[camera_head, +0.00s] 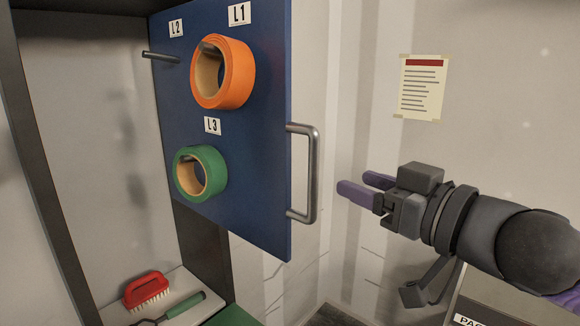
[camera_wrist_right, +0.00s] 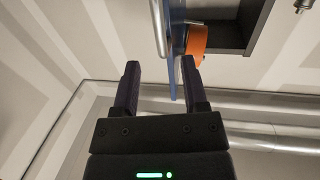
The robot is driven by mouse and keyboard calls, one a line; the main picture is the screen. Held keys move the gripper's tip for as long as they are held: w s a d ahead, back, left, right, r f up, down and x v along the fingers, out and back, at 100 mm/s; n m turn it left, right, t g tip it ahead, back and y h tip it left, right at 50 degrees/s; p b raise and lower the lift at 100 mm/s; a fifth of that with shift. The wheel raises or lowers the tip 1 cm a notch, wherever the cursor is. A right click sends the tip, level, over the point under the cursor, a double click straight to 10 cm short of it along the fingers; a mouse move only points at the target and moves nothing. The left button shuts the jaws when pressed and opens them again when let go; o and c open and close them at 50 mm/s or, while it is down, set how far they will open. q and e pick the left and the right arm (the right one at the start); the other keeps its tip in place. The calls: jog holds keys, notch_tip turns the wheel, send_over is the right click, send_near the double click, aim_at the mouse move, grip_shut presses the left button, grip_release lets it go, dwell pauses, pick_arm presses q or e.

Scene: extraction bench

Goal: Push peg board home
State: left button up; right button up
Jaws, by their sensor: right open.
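The blue peg board (camera_head: 235,170) hangs like a swung-out panel in front of a dark-framed cabinet in the head view. A grey bar handle (camera_head: 313,175) is on its right edge. An orange tape roll (camera_head: 234,75) hangs at L1 and a green tape roll (camera_head: 203,172) at L3. The L2 peg (camera_head: 160,57) is bare. My right gripper (camera_head: 359,188) is open and empty, right of the handle and apart from it. In the right wrist view, the board (camera_wrist_right: 172,65) shows edge-on beyond the open fingers (camera_wrist_right: 160,75). My left gripper is not in view.
A red brush (camera_head: 146,290) and a green-handled tool (camera_head: 184,306) lie on the cabinet's bottom shelf (camera_head: 112,312). A notice (camera_head: 423,87) is taped to the wall. A labelled box edge (camera_head: 480,318) shows at bottom right. Open space lies between handle and gripper.

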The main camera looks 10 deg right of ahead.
aim_at(318, 166)
jog(key=p+x, duration=0.4)
jog(key=x, duration=0.4)
jog(key=shift+w+r, duration=0.2)
jog(key=shift+w+a+f, duration=0.2)
jog(key=shift+w+a, duration=0.05)
jog(key=shift+w, duration=0.2)
grip_shut()
dwell(0.6)
